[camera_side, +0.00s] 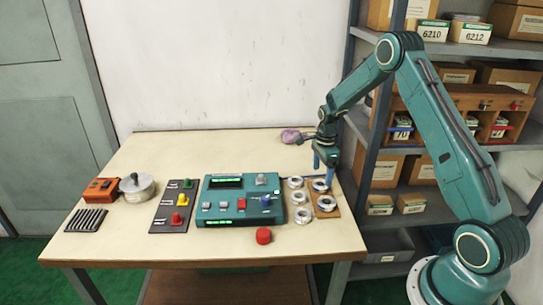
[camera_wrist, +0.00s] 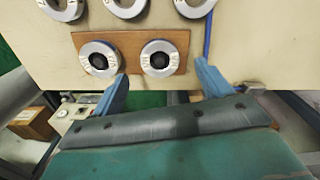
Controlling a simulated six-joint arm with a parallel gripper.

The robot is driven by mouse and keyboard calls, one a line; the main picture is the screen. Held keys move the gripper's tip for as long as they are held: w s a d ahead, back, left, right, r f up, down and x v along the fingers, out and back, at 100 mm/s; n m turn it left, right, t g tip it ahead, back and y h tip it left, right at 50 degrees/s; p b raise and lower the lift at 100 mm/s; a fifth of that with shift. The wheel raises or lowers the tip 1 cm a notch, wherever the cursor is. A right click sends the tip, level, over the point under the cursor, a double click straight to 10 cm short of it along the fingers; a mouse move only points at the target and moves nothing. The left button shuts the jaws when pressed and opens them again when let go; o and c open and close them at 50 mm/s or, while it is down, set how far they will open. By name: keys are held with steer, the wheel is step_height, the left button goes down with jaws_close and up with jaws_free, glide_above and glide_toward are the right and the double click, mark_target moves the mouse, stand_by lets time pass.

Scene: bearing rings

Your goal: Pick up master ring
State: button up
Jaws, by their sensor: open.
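Two silver rings sit on a brown wooden board (camera_wrist: 129,40), and I cannot tell from their markings which is the master ring. In the wrist view, one ring (camera_wrist: 175,51) lies between my fingertips as seen from above, and the other ring (camera_wrist: 85,51) lies left of the left finger. In the side view the same two rings show as a far ring (camera_side: 320,185) and a near ring (camera_side: 327,203). My gripper (camera_side: 323,171) has blue fingers, points down over the far end of the board and is open and empty. Its fingers also show in the wrist view (camera_wrist: 161,71).
Several loose rings (camera_side: 302,215) stand in a row left of the board.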

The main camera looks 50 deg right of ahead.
mark_target(322, 183)
steer(key=shift+d+f, duration=0.1)
steer(key=shift+f, duration=1.95)
steer(key=c, duration=1.2)
steer(key=shift+c, duration=0.2)
steer(key=shift+r, duration=0.15)
step_height(322, 183, up, 20)
